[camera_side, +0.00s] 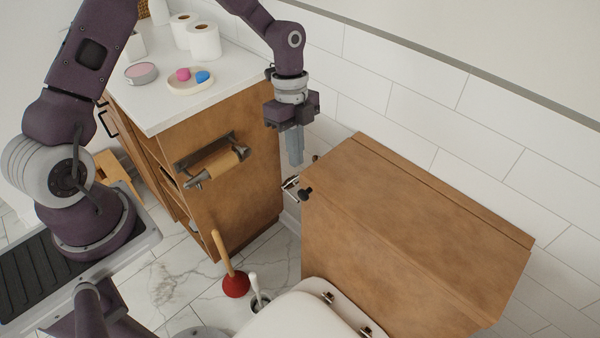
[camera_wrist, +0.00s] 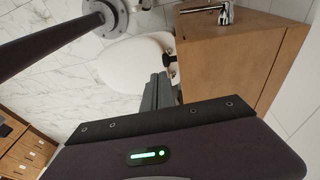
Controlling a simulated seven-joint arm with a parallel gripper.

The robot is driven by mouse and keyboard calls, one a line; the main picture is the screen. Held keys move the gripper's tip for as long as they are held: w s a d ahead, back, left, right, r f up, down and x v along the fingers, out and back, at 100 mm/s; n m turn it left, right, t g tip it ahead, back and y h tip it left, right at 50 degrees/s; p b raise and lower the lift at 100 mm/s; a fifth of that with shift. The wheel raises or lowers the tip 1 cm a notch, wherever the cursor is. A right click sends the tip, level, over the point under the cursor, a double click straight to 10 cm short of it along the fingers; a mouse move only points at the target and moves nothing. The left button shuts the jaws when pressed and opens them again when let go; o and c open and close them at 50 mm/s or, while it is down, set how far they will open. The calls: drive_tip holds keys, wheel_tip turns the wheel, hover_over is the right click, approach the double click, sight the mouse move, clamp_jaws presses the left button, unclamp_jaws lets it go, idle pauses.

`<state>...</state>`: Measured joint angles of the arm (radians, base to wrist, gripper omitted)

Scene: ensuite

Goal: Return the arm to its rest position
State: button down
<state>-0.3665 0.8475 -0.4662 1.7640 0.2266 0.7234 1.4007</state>
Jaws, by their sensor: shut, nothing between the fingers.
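My gripper (camera_side: 294,150) is shut and empty, pointing down in the side view. It hangs in the gap between the wooden vanity cabinet (camera_side: 235,175) and the wooden toilet tank box (camera_side: 410,215), near the tiled wall. Its grey fingers sit together and also show in the wrist view (camera_wrist: 160,90). My purple arm arches from its base at the left over the white countertop (camera_side: 150,110).
The countertop holds two paper rolls (camera_side: 204,41), a round tin (camera_side: 141,73) and a dish (camera_side: 190,82) with pink and blue pieces. An empty roll holder (camera_side: 212,164) juts from the cabinet. A red plunger (camera_side: 236,285) stands on the floor beside the white toilet (camera_side: 300,315).

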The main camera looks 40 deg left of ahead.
drive_tip(key=s+a+r+n+t+y, duration=0.1)
drive_tip(key=s+r+n, duration=0.2)
drive_tip(key=r, duration=0.5)
drive_tip(key=s+a+r+n+t+y, duration=0.1)
drive_tip(key=s+r+n, duration=0.25)
drive_tip(key=r, duration=0.45)
drive_tip(key=s+r+n+t, duration=0.2)
drive_tip(key=s+n, duration=0.3)
drive_tip(key=s, duration=0.3)
drive_tip(key=s+r+n+t, duration=0.2)
drive_tip(key=s+r+n, duration=0.3)
drive_tip(key=s, duration=0.4)
drive_tip(key=shift+d+n+t, duration=0.15)
drive_tip(key=shift+n+t, duration=0.25)
drive_tip(key=shift+n, duration=0.25)
